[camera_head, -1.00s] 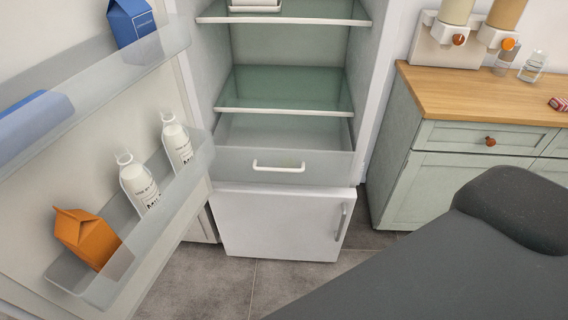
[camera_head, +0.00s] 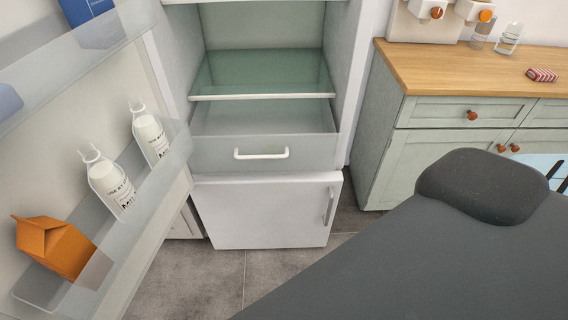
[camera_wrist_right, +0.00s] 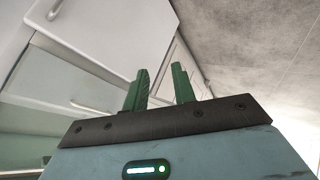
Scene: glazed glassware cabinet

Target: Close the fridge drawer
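The fridge drawer (camera_head: 315,155) is a pale translucent bin below the fridge's lowest glass shelf. Its front carries a white bar handle (camera_head: 261,154). The bin's inside shows behind the front and looks empty; it seems pulled out somewhat. The drawer front (camera_wrist_right: 60,88) also shows in the right wrist view, tilted. My right gripper (camera_wrist_right: 160,68) has two green fingers apart with nothing between them. It is apart from the drawer handle, to its right in that view. My left gripper is not in view, and the head view shows neither gripper.
The fridge door (camera_head: 150,205) stands open at left, holding white bottles (camera_head: 110,182) and an orange carton (camera_head: 55,245). A white lower door (camera_head: 262,212) is under the drawer. A wood-topped cabinet (camera_head: 450,85) stands at right.

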